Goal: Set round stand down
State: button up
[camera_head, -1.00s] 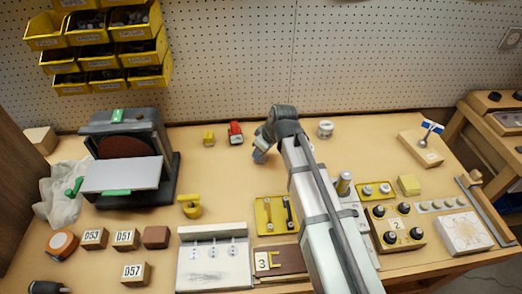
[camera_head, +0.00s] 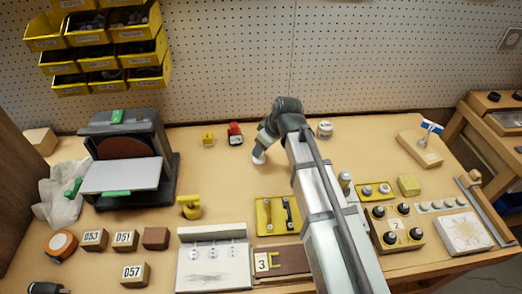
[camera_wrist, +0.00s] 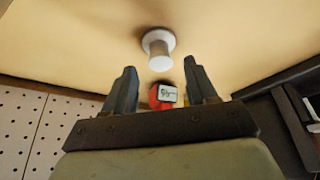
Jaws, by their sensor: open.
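The round stand (camera_wrist: 158,48) is a white piece with a wide round flange and a narrower stem. In the wrist view it is upright on the tan bench top, just beyond my fingertips. In the head view the white stand (camera_head: 258,158) shows right below my gripper (camera_head: 264,146), at the middle of the bench. My gripper (camera_wrist: 160,72) is open in the wrist view, its two fingers spread apart with no thing held between them.
A red block (camera_head: 235,134) and a small yellow block (camera_head: 208,139) lie behind and left of the stand. A white jar (camera_head: 325,129) stands to the right. A yellow tray (camera_head: 265,217) lies in front. A sander (camera_head: 125,160) is at left. Bench around the stand is clear.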

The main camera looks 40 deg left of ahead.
jog(key=v, duration=0.8)
jog(key=shift+d+r, duration=0.15)
jog(key=shift+r, duration=0.1)
